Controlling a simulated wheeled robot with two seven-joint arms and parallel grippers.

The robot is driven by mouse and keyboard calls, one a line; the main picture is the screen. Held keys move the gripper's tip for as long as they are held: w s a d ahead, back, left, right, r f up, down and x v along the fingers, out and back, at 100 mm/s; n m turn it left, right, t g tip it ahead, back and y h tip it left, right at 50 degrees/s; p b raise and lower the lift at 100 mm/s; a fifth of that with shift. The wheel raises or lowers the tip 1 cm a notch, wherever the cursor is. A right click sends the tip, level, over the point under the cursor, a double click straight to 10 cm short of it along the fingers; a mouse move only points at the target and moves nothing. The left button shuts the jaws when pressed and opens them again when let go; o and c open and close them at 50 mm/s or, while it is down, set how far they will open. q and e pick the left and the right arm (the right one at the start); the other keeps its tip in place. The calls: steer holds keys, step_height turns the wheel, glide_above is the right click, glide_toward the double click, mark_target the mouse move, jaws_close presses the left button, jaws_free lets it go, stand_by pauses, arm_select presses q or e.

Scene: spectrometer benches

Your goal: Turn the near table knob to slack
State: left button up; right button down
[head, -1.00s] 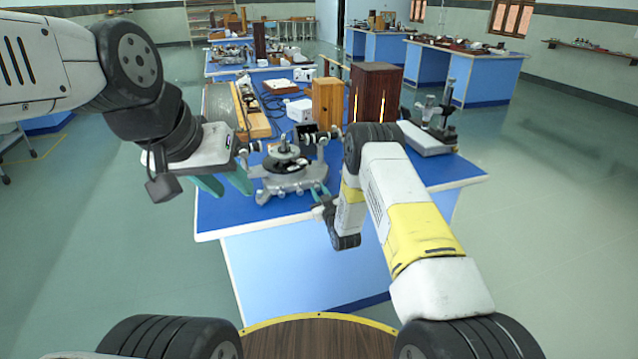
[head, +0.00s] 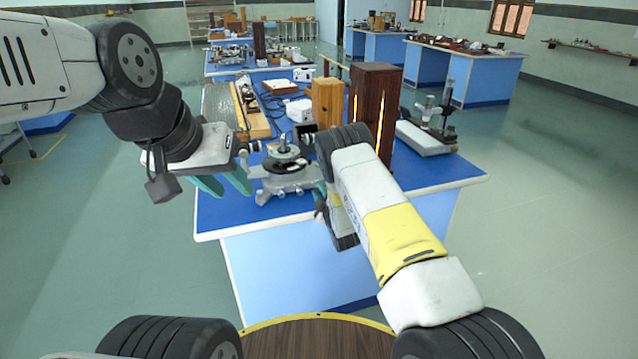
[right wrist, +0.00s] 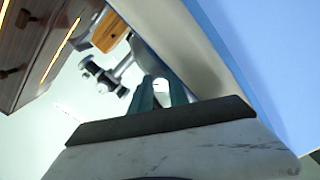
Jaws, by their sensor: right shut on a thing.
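The spectrometer (head: 285,168), grey with a dark round table on top, stands near the front of the blue bench. It shows in part in the right wrist view as grey metal (right wrist: 146,58). My right gripper (right wrist: 161,92) has its teal fingers close together at the spectrometer's near right side, shut on the near table knob. The knob is mostly hidden between the fingers, so its turn cannot be read. In the head view my right arm covers most of that gripper. My left gripper (head: 224,183) is open and empty, just left of the spectrometer.
A dark wooden box with a lit slit (head: 378,90) and a lighter wooden box (head: 326,102) stand behind the spectrometer. A stand on a grey base (head: 426,138) is at the bench's right. The bench's front strip (head: 222,222) is clear.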

steer(key=n, duration=0.4)
steer(key=shift+a+n, duration=0.1)
steer(key=shift+n, duration=0.2)
steer(key=n, duration=0.4)
steer(key=shift+n, duration=0.3)
steer(key=c, duration=1.3)
jaws_free()
steer(key=shift+o, duration=0.2)
